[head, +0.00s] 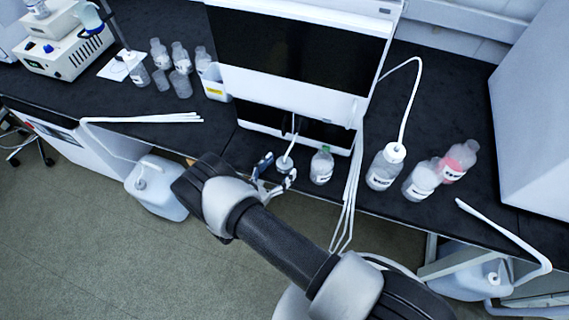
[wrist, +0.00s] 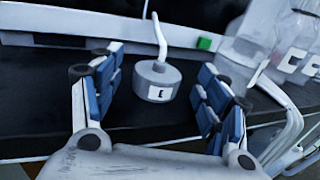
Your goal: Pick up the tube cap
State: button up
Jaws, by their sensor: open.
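The tube cap (head: 285,163) is a short, round, grey-white piece with a small dark-marked label and a white tube rising from its top. It also shows in the wrist view (wrist: 157,82), upright on the black bench near its front edge. My gripper (head: 278,168) is open at the cap. In the wrist view its blue-padded fingers (wrist: 160,78) stand to the left and right of the cap, with a visible gap on each side. Nothing is held. The lower front of the cap is clear in the wrist view.
A tall white instrument (head: 300,85) stands just behind the cap. A clear bottle with a green top (head: 321,168) is close to its right. White tubes (head: 347,205) hang over the bench edge. More bottles (head: 384,168) stand further right.

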jog(key=x, duration=0.3)
jog(key=shift+w+d+f, duration=0.15)
jog(key=shift+w, duration=0.05)
jog(key=c, duration=1.2)
